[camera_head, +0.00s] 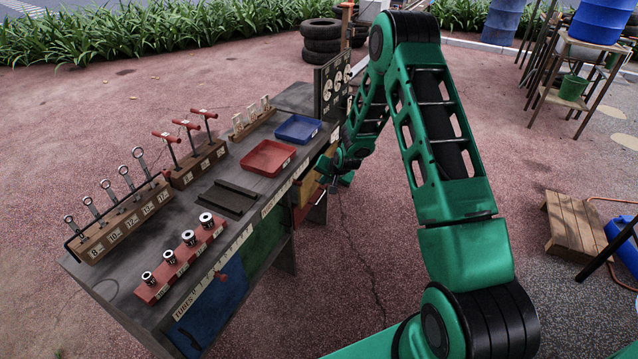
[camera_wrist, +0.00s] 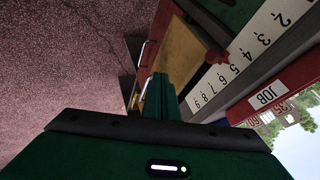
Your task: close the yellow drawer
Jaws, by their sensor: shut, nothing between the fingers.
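The yellow drawer (camera_head: 308,186) is on the right-hand side of the cart, below the labelled edge, partly hidden by my gripper. In the wrist view its yellow surface (camera_wrist: 184,52) lies just beyond my fingers, with a silver bar handle (camera_wrist: 146,52) near it. I cannot tell how far the drawer stands out. My gripper (camera_head: 325,180) is at the cart's right side, close to the drawer front. Its fingers, pressed together and empty, also show in the wrist view (camera_wrist: 158,86). Whether they touch the drawer is not clear.
The cart top (camera_head: 225,180) holds a red tray (camera_head: 268,157), a blue tray (camera_head: 298,128), sockets (camera_head: 180,258) and wrench racks. A red knob (camera_wrist: 216,57) sits by the numbered strip (camera_wrist: 240,62).

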